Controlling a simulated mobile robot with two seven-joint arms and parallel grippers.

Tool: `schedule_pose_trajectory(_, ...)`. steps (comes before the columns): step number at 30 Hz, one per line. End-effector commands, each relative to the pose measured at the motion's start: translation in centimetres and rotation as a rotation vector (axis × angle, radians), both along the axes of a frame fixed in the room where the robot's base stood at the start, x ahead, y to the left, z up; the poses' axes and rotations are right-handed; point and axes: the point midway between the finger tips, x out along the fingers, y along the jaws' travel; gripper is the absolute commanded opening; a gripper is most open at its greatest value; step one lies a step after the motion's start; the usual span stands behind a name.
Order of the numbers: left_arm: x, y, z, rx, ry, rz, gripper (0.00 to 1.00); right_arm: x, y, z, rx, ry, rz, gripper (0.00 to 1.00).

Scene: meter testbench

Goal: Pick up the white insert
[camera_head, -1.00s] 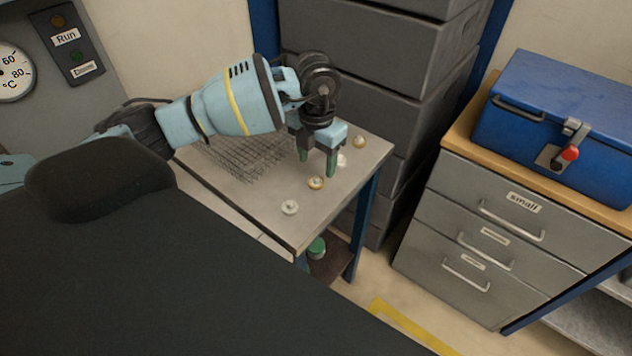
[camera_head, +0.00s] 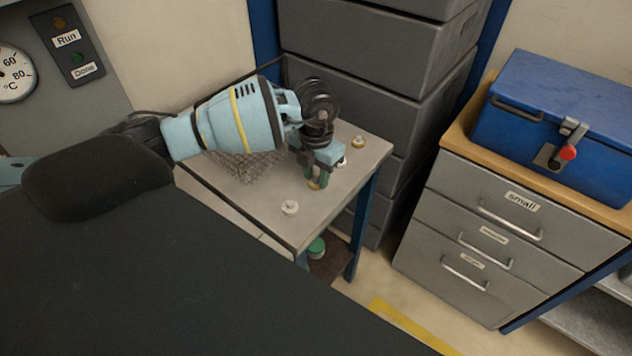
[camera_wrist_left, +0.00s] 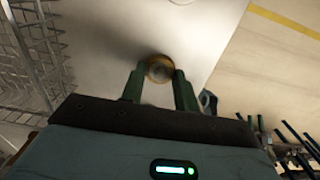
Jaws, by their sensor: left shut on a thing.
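My left gripper (camera_head: 317,182) is over the small table, fingers pointing down, shut on a brass-coloured insert (camera_head: 314,185). In the left wrist view the round brass insert (camera_wrist_left: 158,67) sits between the two green fingertips (camera_wrist_left: 159,84). A white insert (camera_head: 290,207) lies on the tabletop nearer the front edge, apart from the gripper. Another white insert (camera_head: 342,162) is partly hidden behind the gripper. A second brass-coloured insert (camera_head: 358,142) lies farther back. My right gripper is out of view.
The grey tabletop (camera_head: 330,212) has free room at the front and right. A wire basket (camera_head: 245,165) stands at its left. Stacked dark crates (camera_head: 375,45) rise behind it. A drawer cabinet (camera_head: 500,230) with a blue toolbox (camera_head: 565,125) stands to the right.

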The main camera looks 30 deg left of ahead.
Motion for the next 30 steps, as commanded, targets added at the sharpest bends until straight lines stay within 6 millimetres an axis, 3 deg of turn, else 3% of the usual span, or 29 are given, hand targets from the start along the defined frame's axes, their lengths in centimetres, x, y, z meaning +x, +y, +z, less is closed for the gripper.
schedule_pose_trajectory(11, 0.1, 0.0, 0.6, -0.001, -0.002, 0.000, 0.09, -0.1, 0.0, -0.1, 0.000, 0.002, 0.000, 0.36)
schedule_pose_trajectory(19, 0.1, 0.0, 3.7, -0.001, -0.003, 0.001, 0.09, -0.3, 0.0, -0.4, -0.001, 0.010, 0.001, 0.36)
schedule_pose_trajectory(30, -2.8, -8.8, 4.3, -0.003, 0.000, -0.008, 0.09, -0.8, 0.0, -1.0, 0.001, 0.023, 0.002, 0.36)
